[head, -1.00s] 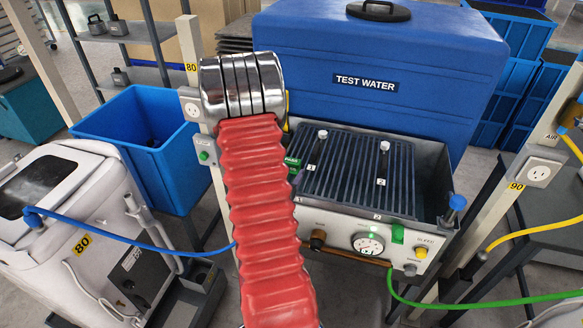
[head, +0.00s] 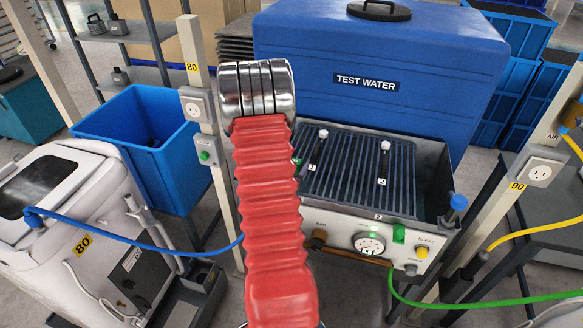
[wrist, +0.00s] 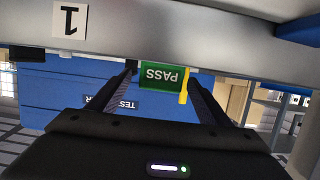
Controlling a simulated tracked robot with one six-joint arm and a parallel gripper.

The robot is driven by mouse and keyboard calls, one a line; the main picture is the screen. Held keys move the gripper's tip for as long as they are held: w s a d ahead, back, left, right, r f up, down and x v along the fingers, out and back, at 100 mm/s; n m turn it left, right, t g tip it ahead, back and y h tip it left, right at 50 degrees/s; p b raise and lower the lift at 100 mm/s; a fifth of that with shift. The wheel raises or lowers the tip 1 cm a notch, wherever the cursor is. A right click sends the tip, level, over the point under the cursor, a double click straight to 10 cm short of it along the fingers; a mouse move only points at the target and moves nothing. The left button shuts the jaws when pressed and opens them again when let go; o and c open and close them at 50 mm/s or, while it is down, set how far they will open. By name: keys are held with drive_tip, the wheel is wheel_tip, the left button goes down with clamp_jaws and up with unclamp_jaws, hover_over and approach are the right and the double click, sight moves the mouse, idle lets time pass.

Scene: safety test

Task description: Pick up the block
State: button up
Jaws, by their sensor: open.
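In the wrist view, a green block (wrist: 162,76) marked PASS, upside down in the picture, shows between the two fingertips of my gripper (wrist: 163,78). My gripper is open, with one dark finger on each side of the block. I cannot tell whether either finger touches it. In the head view, only a small green bit (head: 297,162) shows beside my red arm sleeve at the left of the slatted rack. My gripper is hidden behind the arm in that view.
The slatted rack (head: 352,170) sits in a grey tank, with upright pegs labelled 1 and 2. A blue TEST WATER tank (head: 430,60) stands behind it. A grey post (head: 201,70) with sockets and a blue bin (head: 135,125) stand left. A grey edge (wrist: 170,35) spans the wrist view.

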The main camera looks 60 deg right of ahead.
idle(0.4)
drive_tip(key=c, duration=1.1)
drive_tip(key=shift+r, duration=0.15)
drive_tip(key=shift+c, duration=0.2)
wheel_tip(320, 180, up, 10)
idle(0.7)
